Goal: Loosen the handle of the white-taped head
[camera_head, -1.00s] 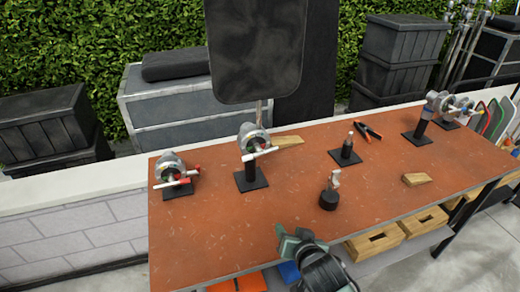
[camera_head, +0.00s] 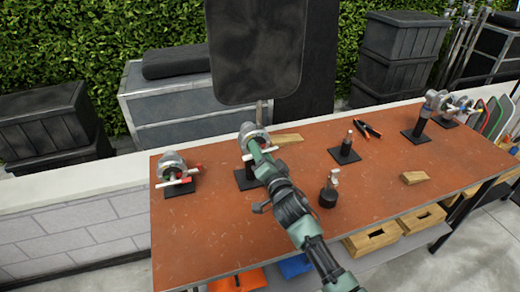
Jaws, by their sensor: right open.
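The white-taped head (camera_head: 247,131) is a grey round grip head on a black post and square base, left of the table's middle. A short pale end of its handle (camera_head: 271,149) shows beside my gripper; the rest is hidden. My right gripper (camera_head: 257,150) is at the front of this head, its arm reaching up from the lower right. Its jaws are open at the handle. I cannot tell whether they touch it or have the bar between them. My left gripper is not in view.
Another head (camera_head: 173,164) with a red-tipped handle stands at the left on the orange table (camera_head: 220,240). A wooden wedge (camera_head: 287,139) lies behind my gripper. A black post (camera_head: 346,148), a small black-based fitting (camera_head: 329,190) and pliers (camera_head: 368,130) are to the right.

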